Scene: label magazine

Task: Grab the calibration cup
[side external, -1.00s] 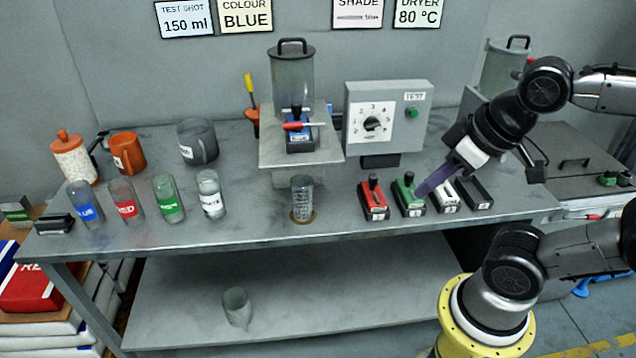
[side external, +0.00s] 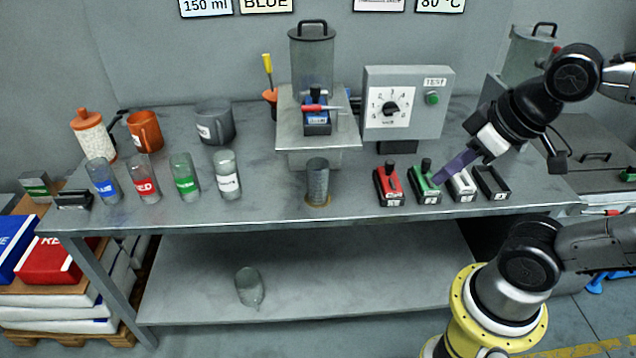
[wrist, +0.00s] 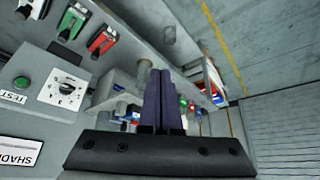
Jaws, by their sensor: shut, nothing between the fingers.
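The likely calibration cup (side external: 318,182) is a small, upright grey cylinder on a brown disc near the front edge of the bench, in front of the dispenser. No label on it is readable. A second plain translucent cup (side external: 250,287) stands on the lower shelf. My gripper (side external: 440,181) has purple fingers, shut and empty, pointing down-left beside the green-handled block, well to the right of the bench cup.
Red-handled (side external: 388,187) and green-handled (side external: 425,185) blocks stand between gripper and bench cup. The dispenser (side external: 312,60) and dial box (side external: 405,105) stand behind. Labelled glasses (side external: 228,176), an orange mug (side external: 145,132) and a grey mug (side external: 215,122) are on the left.

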